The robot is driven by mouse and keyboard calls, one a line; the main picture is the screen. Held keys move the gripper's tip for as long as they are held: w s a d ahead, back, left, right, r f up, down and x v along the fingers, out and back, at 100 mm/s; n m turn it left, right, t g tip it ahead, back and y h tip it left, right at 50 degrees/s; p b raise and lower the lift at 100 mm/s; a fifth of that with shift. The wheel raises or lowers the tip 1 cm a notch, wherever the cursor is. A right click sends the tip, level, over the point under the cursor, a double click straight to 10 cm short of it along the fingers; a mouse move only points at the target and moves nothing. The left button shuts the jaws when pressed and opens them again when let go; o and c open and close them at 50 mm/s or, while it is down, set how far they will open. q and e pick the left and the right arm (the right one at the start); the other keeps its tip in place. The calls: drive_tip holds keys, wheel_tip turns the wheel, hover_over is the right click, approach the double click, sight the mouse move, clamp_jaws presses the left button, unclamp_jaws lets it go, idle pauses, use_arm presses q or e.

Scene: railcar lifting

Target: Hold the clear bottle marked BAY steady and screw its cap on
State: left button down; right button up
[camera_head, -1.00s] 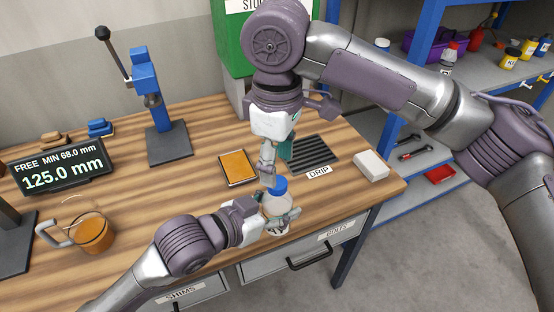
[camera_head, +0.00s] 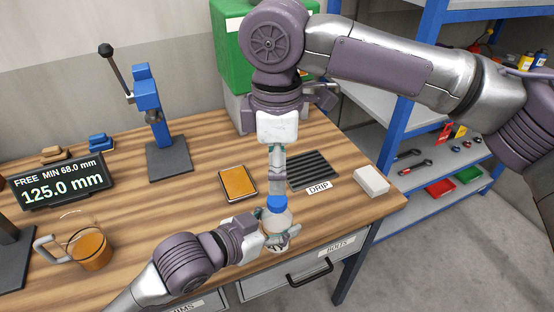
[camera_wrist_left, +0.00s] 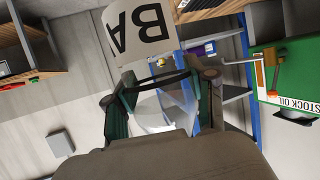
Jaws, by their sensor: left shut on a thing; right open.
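The clear bottle (camera_head: 274,217) stands upright at the front edge of the wooden bench, with its blue cap (camera_head: 277,203) on top; how tightly it sits cannot be told. My left gripper (camera_head: 279,237) is shut around the bottle's body from the left. In the left wrist view the white label with "BA" (camera_wrist_left: 148,30) shows, cut off by the frame, and the clear body (camera_wrist_left: 160,110) is between my left fingers. My right gripper (camera_head: 277,189) points straight down just above the cap, open. Whether its fingertips touch the cap is unclear.
A dark slatted mat (camera_head: 314,166) marked DRIP, a white block (camera_head: 371,181) and an orange-topped tray (camera_head: 238,181) lie behind the bottle. A glass jug with amber liquid (camera_head: 90,250) and a blue press (camera_head: 148,100) stand left. The bench edge is close in front.

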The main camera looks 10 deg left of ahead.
sight(277, 199)
wheel_tip(277, 199, down, 7)
idle(0.4)
clamp_jaws()
drive_tip(key=shift+o, duration=0.6)
unclamp_jaws()
